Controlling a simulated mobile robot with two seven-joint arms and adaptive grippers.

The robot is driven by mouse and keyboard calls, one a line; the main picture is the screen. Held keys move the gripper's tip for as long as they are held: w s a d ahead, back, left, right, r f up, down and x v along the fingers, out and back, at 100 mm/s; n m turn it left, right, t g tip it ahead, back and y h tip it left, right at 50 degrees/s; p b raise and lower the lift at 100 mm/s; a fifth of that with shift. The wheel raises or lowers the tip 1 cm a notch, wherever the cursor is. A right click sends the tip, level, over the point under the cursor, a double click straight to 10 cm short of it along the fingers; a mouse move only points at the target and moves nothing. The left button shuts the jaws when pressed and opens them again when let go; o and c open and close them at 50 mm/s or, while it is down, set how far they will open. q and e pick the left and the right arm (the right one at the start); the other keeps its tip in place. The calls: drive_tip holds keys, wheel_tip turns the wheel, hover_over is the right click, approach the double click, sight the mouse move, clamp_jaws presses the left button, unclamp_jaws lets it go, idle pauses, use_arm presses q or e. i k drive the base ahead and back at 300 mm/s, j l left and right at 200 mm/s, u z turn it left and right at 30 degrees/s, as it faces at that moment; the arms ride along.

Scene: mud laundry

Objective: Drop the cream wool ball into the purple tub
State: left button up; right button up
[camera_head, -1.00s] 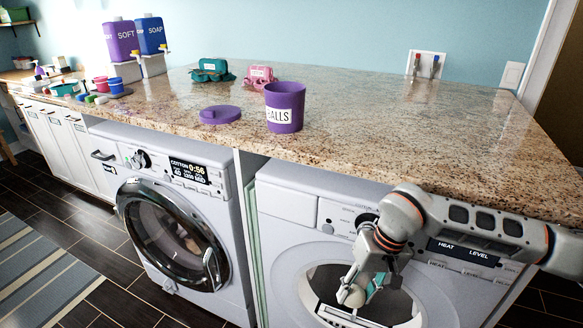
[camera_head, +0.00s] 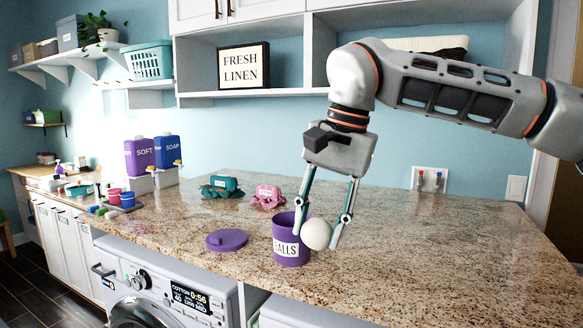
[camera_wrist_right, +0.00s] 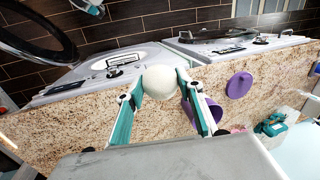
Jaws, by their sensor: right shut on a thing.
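The cream wool ball (camera_head: 317,234) is held between the fingertips of my right gripper (camera_head: 319,232), which is shut on it. In the head view the ball shows in front of the right side of the purple tub (camera_head: 291,247), near its rim height. The tub stands upright on the granite counter with a white label ending in "ALLS". In the right wrist view the ball (camera_wrist_right: 160,81) sits between the teal fingers, and the tub (camera_wrist_right: 212,108) is partly hidden behind one finger. The ball is outside the tub.
A purple lid (camera_head: 227,240) lies on the counter left of the tub. SOFT (camera_head: 140,157) and SOAP (camera_head: 167,151) dispensers stand further left. The counter's right side (camera_head: 440,240) is clear.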

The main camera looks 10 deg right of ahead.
sight(298, 260)
drive_tip(key=i, duration=0.85)
